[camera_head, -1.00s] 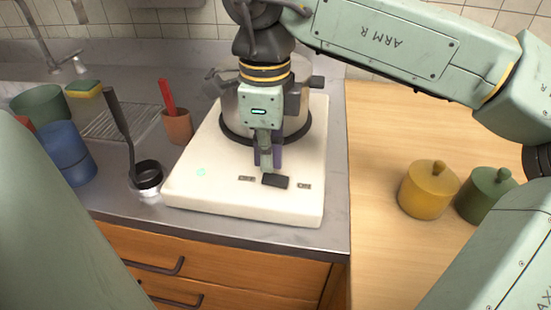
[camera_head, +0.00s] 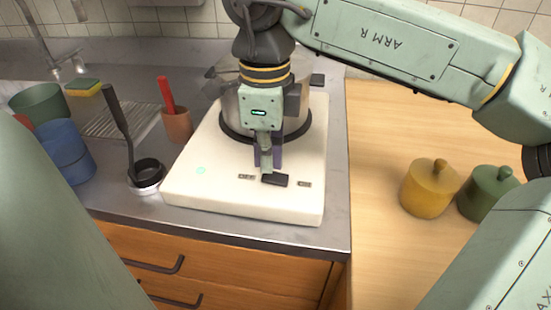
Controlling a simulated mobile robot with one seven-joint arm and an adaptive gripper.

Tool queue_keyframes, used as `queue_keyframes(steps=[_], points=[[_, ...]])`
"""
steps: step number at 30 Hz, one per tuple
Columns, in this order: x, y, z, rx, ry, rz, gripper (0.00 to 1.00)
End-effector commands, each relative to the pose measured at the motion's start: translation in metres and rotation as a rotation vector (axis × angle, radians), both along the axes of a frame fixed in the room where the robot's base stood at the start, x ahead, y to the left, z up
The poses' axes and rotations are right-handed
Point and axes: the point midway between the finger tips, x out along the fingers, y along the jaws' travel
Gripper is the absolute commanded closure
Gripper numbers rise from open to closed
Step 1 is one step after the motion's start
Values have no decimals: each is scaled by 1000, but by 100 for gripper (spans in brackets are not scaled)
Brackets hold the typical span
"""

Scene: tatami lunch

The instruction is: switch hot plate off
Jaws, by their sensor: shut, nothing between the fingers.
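The hot plate (camera_head: 220,195) is a cream, flat unit on the grey counter. A dark slider knob (camera_head: 275,180) sits near its front edge, between two small dark labels, one on the left (camera_head: 246,176) and one on the right (camera_head: 304,184). A small pale teal light or mark (camera_head: 201,170) shows at its left. A metal pot (camera_head: 296,105) stands on the black burner ring behind my gripper. My gripper (camera_head: 266,174) is shut and points down at the left end of the knob. I cannot tell whether it touches the knob.
Blue (camera_head: 66,150) and green containers are farther left. Yellow (camera_head: 429,187) and green (camera_head: 487,192) lidded jars stand on the wooden counter at right.

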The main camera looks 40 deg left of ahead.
Motion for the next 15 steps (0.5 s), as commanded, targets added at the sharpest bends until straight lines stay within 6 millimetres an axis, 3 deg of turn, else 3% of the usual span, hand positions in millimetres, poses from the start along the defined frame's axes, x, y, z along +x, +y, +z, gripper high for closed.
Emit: queue_keyframes(steps=[15], points=[[0, 0, -9, 0, 0, 0, 100]])
